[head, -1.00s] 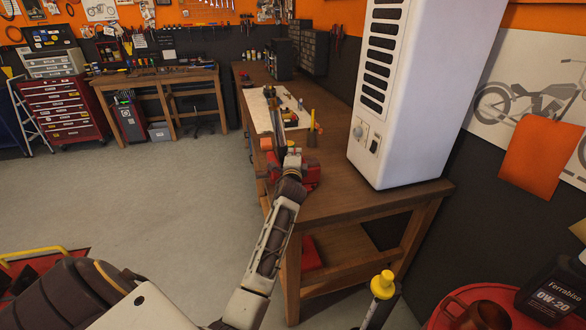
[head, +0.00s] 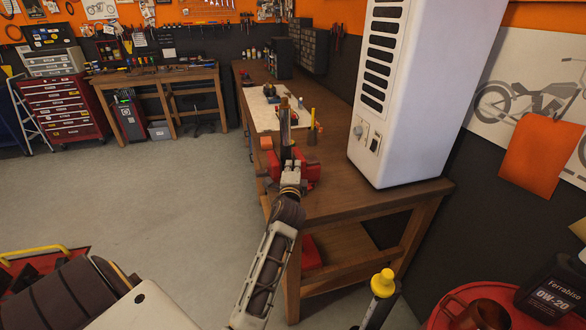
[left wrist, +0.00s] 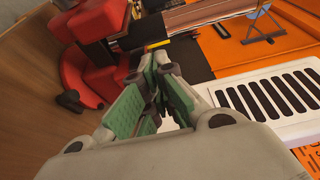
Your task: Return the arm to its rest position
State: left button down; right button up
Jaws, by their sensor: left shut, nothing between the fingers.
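My left gripper (head: 290,166) is in front of the red vise (head: 306,172) on the wooden workbench (head: 345,200). In the left wrist view its green-padded fingers (left wrist: 150,78) are closed together with nothing between them. The red vise (left wrist: 85,85) shows just beyond the fingers, to their left, apart from them as far as I can see. A dark, tube-like part (head: 285,125) rises behind the gripper at the vise. In the left wrist view a metal tube (left wrist: 205,12) runs to the right from the vise. My right gripper is not in view.
A tall white vented cabinet (head: 405,90) stands on the bench to the right. A yellow-topped object (head: 382,284) and a red drum (head: 470,310) with an oil jug (head: 553,290) are near the lower right. The floor (head: 160,210) to the left is open.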

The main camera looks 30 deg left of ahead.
pick_arm(q)
jog(key=shift+s+d, duration=0.1)
jog(key=shift+s, duration=0.15)
jog(key=shift+f, duration=0.1)
dwell(0.5)
jog(key=s+d+f+n+g+h, duration=0.2)
jog(key=s+d+f+n+g, duration=0.15)
jog(key=s+f, duration=0.3)
jog(key=s+d+f+n+g+h, duration=0.25)
jog(key=s+d+f, duration=0.2)
jog(key=f, duration=0.25)
jog(key=s+d+f+n+g+h, duration=0.25)
jog(key=s+d+f, duration=0.2)
jog(key=s, duration=0.45)
jog(key=s+d+f+n+g+h, duration=0.2)
jog(key=s+d+f+g, duration=0.3)
jog(key=s, duration=0.4)
jog(key=s+f, duration=0.3)
jog(key=f, duration=2.9)
jog(key=s+a+f, duration=0.1)
jog(key=s+f, duration=0.8)
jog(key=s, duration=0.2)
jog(key=s+a+f+g, duration=0.1)
jog(key=s+a+f, duration=0.1)
jog(key=s+f, duration=0.8)
jog(key=shift+s+a+m, duration=0.25)
jog(key=shift+s+m, duration=0.2)
jog(key=shift+s, duration=0.2)
